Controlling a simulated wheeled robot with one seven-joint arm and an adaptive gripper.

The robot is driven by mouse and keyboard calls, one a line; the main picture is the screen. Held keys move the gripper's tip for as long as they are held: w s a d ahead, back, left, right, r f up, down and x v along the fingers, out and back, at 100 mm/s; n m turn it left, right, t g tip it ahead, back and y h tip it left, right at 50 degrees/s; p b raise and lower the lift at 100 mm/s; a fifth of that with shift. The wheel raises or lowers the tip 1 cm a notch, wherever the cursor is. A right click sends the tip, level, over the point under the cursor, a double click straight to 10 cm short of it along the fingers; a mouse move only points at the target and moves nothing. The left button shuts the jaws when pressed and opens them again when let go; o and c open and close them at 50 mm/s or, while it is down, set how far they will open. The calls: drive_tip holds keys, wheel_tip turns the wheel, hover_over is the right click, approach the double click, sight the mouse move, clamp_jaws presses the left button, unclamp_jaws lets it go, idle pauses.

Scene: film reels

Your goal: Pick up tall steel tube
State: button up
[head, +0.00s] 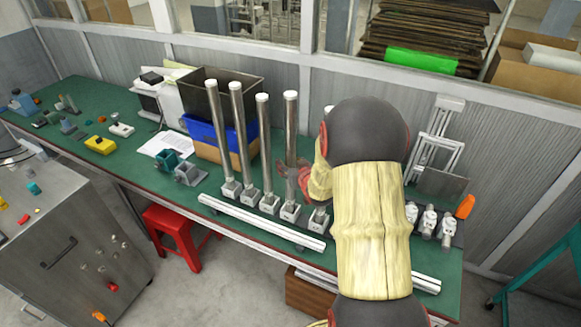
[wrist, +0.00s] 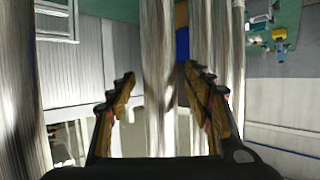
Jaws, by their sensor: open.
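Several tall steel tubes stand upright in small square metal bases in a row on the green bench. In the head view, the tube (head: 291,130) nearest my arm stands right by my gripper (head: 292,172), whose fingers show on both sides of it. In the wrist view, my gripper (wrist: 158,76) is open, and a tube (wrist: 157,100) runs between its fingers with gaps on both sides. Other tubes (head: 240,125) stand to the left. One more base shows near my arm; its tube is mostly hidden behind the arm.
A white rail (head: 260,222) lies along the bench's front edge. A dark crate (head: 232,90) on a blue bin stands behind the tubes. Metal fittings (head: 428,220) and an orange item (head: 465,206) lie to the right. The left bench (head: 75,95) has clear patches between small parts.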

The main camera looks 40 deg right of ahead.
drive_tip(key=shift+c, duration=0.8)
drive_tip(key=c, duration=1.1)
clamp_jaws()
drive_tip(key=shift+r, duration=0.1)
